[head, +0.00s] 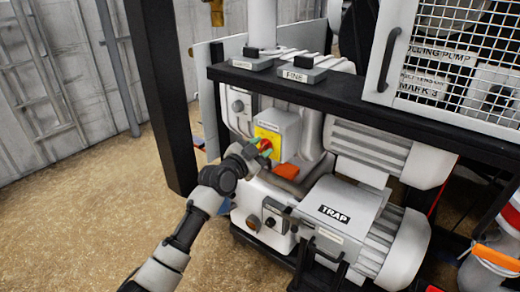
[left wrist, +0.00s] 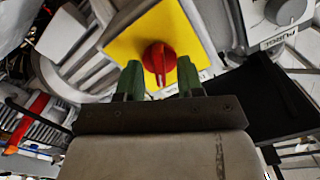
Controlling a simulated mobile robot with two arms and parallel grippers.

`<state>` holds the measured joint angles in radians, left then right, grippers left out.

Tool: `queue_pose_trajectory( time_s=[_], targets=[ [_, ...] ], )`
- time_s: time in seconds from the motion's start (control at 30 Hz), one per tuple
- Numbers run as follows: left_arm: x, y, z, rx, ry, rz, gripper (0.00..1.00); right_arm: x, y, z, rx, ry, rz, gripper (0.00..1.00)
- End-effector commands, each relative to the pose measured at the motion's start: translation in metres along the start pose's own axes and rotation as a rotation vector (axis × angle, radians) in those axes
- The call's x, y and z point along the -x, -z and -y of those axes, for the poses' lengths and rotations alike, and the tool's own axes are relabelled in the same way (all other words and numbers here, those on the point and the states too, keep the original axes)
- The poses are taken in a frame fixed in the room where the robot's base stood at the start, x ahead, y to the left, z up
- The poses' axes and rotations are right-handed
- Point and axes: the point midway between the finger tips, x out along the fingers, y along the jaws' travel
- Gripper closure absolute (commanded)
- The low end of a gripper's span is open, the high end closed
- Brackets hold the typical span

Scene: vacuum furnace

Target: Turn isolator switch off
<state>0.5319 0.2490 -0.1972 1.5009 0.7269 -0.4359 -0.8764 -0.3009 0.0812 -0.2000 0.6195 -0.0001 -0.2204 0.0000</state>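The isolator switch is a red rotary knob (left wrist: 158,58) on a yellow plate (left wrist: 125,42), seen close up in the left wrist view. In the head view the yellow plate (head: 268,140) sits on a grey box on the pump unit, with the red knob (head: 265,145) partly behind my gripper. My left gripper (head: 257,147) reaches it from the left. In the left wrist view its two green fingertips (left wrist: 158,75) are apart, one to each side of the knob's lower part. I cannot tell whether they touch it. My right gripper does not show.
A black frame post (head: 160,90) stands left of the pumps, and a black shelf beam (head: 350,108) runs above them. The pump marked TRAP (head: 335,213) is below right. A mesh-fronted cabinet (head: 465,50) is upper right. Open floor (head: 75,225) lies to the left.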

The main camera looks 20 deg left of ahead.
Motion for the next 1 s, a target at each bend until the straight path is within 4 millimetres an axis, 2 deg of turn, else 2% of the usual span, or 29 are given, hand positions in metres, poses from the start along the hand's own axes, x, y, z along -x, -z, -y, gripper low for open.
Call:
queue_pose_trajectory(
  time_s=[0.13, 0.37, 0.73, 1.0],
  targets=[
    [0.0001, 0.0, -0.0001, 0.0, 0.0, 0.0, 0.64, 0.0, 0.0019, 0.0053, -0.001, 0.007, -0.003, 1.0],
    [0.0003, -0.0002, -0.0001, 0.001, 0.0, 0.0, 1.0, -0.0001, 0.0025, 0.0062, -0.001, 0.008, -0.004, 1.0],
    [0.0004, 0.0001, 0.0003, 0.032, 0.0, 0.001, 1.0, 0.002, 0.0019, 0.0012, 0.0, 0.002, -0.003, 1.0],
    [0.0004, 0.0006, 0.001, 0.186, -0.002, 0.002, 1.0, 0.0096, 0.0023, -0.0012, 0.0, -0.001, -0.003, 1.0]
  ],
)
